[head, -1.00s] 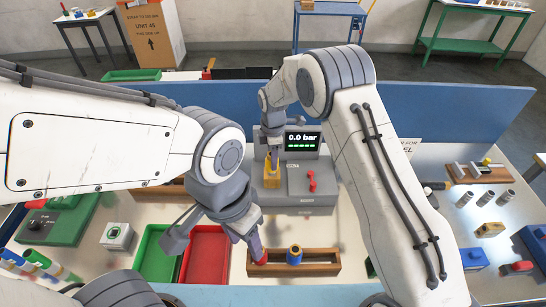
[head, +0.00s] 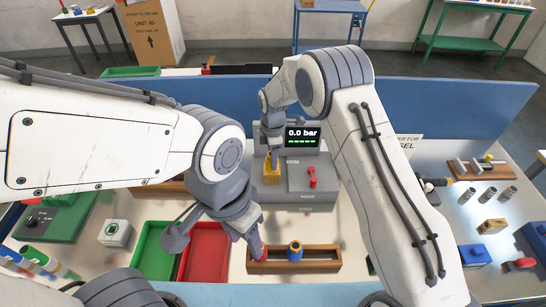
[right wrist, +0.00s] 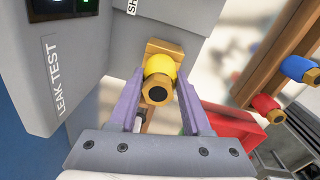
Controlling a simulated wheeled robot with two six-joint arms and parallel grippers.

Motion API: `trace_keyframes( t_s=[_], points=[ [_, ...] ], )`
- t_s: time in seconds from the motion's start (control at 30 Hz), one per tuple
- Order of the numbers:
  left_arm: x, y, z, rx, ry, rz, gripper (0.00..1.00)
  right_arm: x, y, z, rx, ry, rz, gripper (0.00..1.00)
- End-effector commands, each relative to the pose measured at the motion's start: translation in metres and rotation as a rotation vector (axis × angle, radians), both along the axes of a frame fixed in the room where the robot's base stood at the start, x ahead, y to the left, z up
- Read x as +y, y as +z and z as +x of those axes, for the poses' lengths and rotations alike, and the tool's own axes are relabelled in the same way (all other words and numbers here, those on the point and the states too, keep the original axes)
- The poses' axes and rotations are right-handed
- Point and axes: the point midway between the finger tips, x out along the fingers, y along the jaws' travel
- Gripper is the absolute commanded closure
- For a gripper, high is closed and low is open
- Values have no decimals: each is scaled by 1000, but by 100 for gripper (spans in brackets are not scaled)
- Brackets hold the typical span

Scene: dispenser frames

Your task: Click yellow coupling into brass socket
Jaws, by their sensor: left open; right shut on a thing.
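The yellow coupling (right wrist: 160,67) is between the purple fingers of my right gripper (right wrist: 158,90), which is shut on it. Its brass end with a dark hole faces the wrist camera. The brass socket (right wrist: 176,48) is right behind it on the grey test unit; the coupling's far end is hidden, so I cannot tell whether it is seated. In the head view my right gripper (head: 273,157) is at the brass block (head: 272,174), and the coupling is hard to make out. My left gripper (head: 256,246) is open and low, beside the red coupling (head: 262,255) at the wooden rack.
The wooden rack (head: 318,254) also holds a blue coupling (head: 295,251). The grey test unit (head: 312,180) has a red lever (head: 312,177) and a display reading 0.0 bar. A red tray (head: 205,253) and a green tray (head: 156,252) lie left of the rack.

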Motion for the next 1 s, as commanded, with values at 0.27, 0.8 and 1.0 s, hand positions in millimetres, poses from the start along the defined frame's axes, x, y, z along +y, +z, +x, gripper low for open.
trace_keyframes(
  t_s=[0.27, 0.8, 1.0],
  points=[
    [0, -2, 0, 0, 0, 0, 50, 0, -5, 0, 0, 0, 0, 16],
    [0, -19, 0, 1, 6, 0, 50, 0, 24, -1, -4, 0, 2, 16],
    [0, -33, 0, 1, 8, 0, 50, 0, 65, -2, -5, 0, 2, 16]
  ],
)
